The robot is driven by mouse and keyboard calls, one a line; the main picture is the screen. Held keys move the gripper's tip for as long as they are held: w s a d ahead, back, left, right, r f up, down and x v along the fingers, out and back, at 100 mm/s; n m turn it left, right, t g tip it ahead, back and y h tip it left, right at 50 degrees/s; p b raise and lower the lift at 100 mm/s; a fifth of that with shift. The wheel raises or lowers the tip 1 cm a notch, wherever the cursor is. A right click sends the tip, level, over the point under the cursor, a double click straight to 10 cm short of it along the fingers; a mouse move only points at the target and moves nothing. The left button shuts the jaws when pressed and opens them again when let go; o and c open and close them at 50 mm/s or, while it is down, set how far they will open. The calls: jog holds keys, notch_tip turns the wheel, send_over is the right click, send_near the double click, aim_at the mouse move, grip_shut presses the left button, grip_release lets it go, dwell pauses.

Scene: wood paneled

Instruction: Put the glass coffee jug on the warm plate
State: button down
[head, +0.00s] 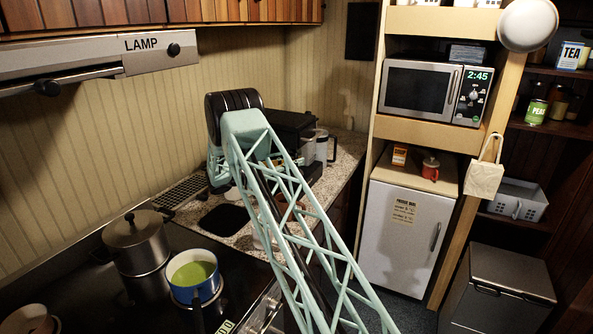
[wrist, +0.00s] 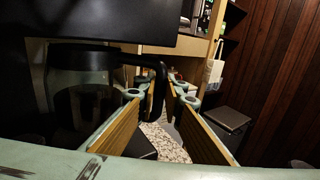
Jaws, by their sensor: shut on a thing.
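The glass coffee jug (wrist: 80,85) fills the left of the wrist view. It is clear, with a black lid and a black handle on its right. My gripper (wrist: 165,92) has wood-coloured finger pads and is shut on the handle. In the head view my arm hides the gripper. A greyish vessel with a handle (head: 322,147) beside the black machine (head: 290,124) there seems to be the jug. I cannot make out the warm plate for certain. Whether the jug's base touches anything is hidden.
A black flat square (head: 222,220) lies on the speckled counter (head: 345,160). A pot (head: 136,243) and a blue pan (head: 194,275) stand on the stove at the left. A microwave (head: 433,92) stands above a small fridge (head: 409,230) at the right.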

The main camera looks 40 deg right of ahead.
jog(key=shift+f, duration=1.8)
jog(key=c, duration=2.7)
grip_release()
jog(key=shift+a, duration=0.1)
jog(key=shift+w+a, duration=0.25)
jog(key=shift+a, duration=1.7)
jog(key=shift+w+a, duration=0.3)
jog(key=shift+a, duration=1.65)
jog(key=shift+w+a, duration=0.25)
jog(key=shift+a, duration=1.7)
